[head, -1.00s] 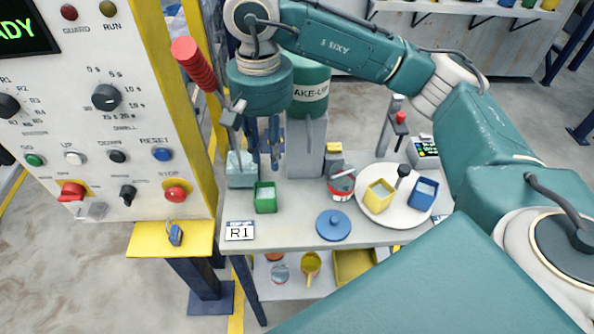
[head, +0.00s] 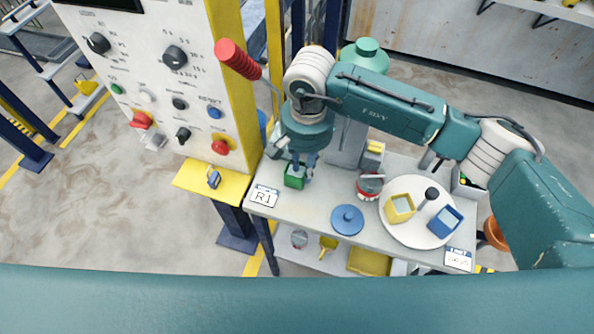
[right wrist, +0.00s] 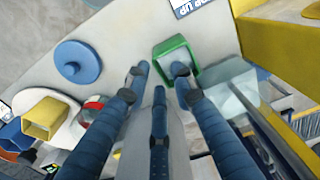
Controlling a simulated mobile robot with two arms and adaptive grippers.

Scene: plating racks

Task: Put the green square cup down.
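The green square cup (head: 294,178) stands upright on the grey bench (head: 318,208), near the R1 label. My right gripper (head: 302,168) points down at it from above. In the right wrist view the cup (right wrist: 186,80) shows its open top. The right gripper's fingertips (right wrist: 160,70) are spread, with one over the cup's opening and the other outside its wall. A gap shows between them, and I see no clear grip on the wall. My left gripper is not in view.
A blue round lid (head: 347,219) and a red-banded can (head: 369,186) stand right of the cup. A white round plate (head: 415,235) holds a yellow cup (head: 400,208) and a blue cup (head: 445,221). The control panel with its yellow post (head: 237,80) is close on the left.

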